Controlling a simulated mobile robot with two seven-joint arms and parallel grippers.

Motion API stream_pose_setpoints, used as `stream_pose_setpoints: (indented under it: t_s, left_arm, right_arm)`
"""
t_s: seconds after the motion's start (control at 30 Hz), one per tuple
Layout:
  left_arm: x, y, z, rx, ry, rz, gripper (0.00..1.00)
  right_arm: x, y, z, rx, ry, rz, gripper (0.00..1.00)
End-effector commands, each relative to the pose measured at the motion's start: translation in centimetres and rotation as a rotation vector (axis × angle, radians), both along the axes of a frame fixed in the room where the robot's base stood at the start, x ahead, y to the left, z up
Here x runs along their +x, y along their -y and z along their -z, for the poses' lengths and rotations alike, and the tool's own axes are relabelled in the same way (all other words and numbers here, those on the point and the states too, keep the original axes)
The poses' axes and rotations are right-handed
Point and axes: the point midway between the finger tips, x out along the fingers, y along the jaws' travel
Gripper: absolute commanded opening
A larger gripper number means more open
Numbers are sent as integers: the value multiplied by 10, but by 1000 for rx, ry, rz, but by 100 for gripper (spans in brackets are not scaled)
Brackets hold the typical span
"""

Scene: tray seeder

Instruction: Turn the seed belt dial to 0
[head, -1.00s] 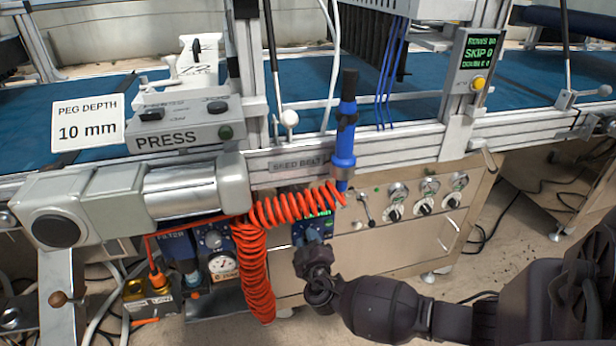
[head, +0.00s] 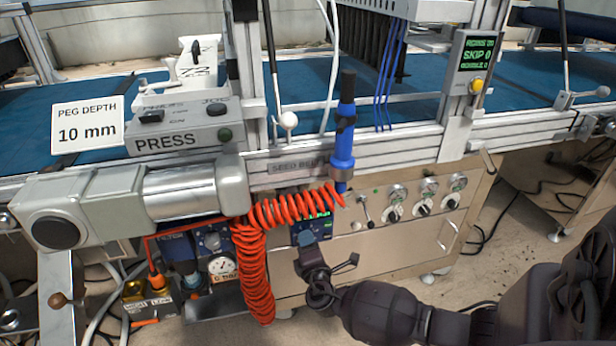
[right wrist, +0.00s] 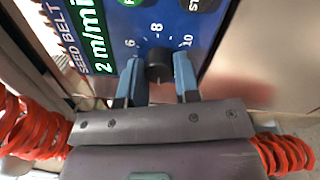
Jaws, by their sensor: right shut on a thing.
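The seed belt dial (right wrist: 159,66) is a black knob on a blue control box (right wrist: 165,22) in the right wrist view. The marks 6, 8 and 10 show around it; its pointer cannot be made out. A green display (right wrist: 88,50) beside it shows a 2 and part of "m/min". My right gripper (right wrist: 160,76) has its two blue fingers on either side of the dial, shut on it. In the head view the right gripper (head: 307,240) is at the blue box (head: 318,226), covering the dial. My left gripper is not in view.
An orange coiled hose (head: 257,275) hangs just left of the box and partly covers it. A blue hand tool (head: 343,150) hangs above. Several gauges and knobs (head: 424,206) sit on the panel to the right. The press (head: 180,137) stands at the left.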

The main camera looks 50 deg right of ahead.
Motion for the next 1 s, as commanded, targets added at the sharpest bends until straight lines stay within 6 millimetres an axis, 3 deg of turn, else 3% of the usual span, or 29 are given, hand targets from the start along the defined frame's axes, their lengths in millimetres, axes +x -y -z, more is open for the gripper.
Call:
stream_pose_setpoints:
  t_s: [0.5,1.0]
  left_arm:
    - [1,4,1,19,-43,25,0]
    - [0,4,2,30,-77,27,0]
  right_arm:
    - [0,1,-1,-401,-245,0,6]
    - [-1,1,1,-607,-372,1,6]
